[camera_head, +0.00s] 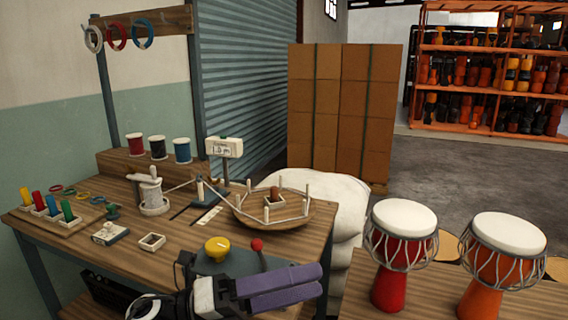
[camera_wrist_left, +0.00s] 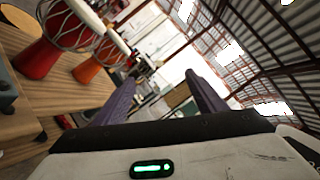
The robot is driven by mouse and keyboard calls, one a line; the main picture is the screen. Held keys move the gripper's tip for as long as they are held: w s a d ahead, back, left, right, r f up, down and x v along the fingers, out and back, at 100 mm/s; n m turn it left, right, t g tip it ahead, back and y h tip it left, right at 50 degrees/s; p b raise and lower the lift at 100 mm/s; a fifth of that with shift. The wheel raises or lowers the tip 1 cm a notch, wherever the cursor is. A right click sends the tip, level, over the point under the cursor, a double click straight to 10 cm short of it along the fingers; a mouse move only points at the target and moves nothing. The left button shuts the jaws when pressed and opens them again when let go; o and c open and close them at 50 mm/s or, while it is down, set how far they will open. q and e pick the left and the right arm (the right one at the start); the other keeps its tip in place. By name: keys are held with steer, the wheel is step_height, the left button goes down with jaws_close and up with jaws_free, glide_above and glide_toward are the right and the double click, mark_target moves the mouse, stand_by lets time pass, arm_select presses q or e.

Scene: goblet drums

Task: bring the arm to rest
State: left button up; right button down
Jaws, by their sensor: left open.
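My left gripper (camera_head: 322,284) reaches in from the bottom of the head view, in front of the wooden workbench. Its two purple fingers point to the right. In the left wrist view the fingers (camera_wrist_left: 160,95) stand apart with nothing between them, so it is open and empty. The workbench (camera_head: 110,268) lies behind and left of the gripper. My right gripper is not in either view.
Two goblet drums, one red (camera_head: 390,287) and one orange (camera_head: 480,300), stand on a wooden table at the right. The bench holds a yellow-topped device (camera_head: 217,247), a red-knobbed lever (camera_head: 257,244) and a round wooden tray (camera_head: 300,220). Stacked cartons (camera_head: 340,100) stand behind.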

arm_select(q)
steer(key=a+f+n+t+y+p, duration=0.1)
steer(key=a+f+n+t+y, duration=0.6)
steer(key=n, duration=0.7)
steer(key=a+f+n+t+y, duration=0.45)
steer(key=f+n+t, duration=0.25)
steer(key=f+n, duration=0.5)
steer(key=s+a+f+n+g+y, duration=0.3)
steer(key=s+f+n, duration=0.3)
steer(key=s+f, duration=0.2)
steer(key=s+a+f+n+g+y+p, duration=0.1)
steer(key=s+a+f+n+g+y, duration=0.2)
steer(key=s+f, duration=0.6)
steer(key=s+n+g, duration=0.1)
steer(key=n+g, duration=0.1)
steer(key=shift+s+a+f+n, duration=0.2)
steer(key=shift+s+a+n, duration=0.15)
steer(key=shift+n, duration=0.05)
